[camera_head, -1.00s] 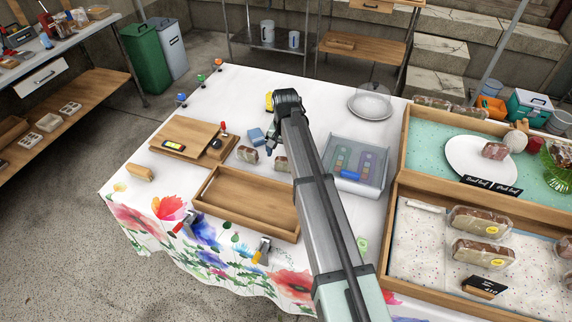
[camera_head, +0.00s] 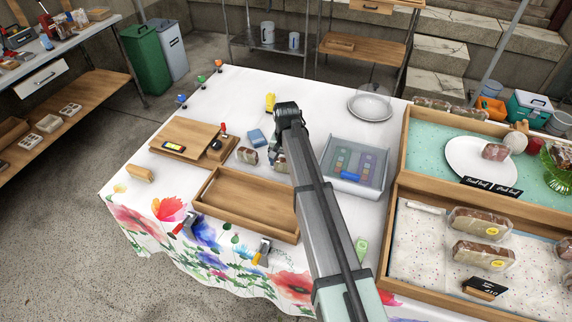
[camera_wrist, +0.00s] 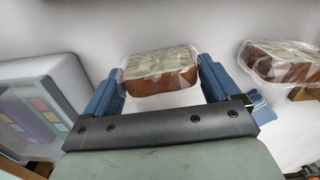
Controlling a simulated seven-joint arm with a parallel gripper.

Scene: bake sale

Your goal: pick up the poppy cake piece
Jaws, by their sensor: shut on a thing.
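A plastic-wrapped cake piece (camera_wrist: 160,72), brown with a pale top, sits between the two blue fingers of my gripper (camera_wrist: 158,86) in the wrist view. My gripper is shut on it. A second wrapped piece (camera_wrist: 283,63) lies apart at the right of the wrist view. It also shows in the head view (camera_head: 246,155), left of the held one. I cannot read a label on either piece.
An empty wooden tray (camera_head: 240,204) lies in front of the pieces. A clear-lidded box (camera_head: 355,165) stands right of my arm. Wooden display crates (camera_head: 402,150) stand at right.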

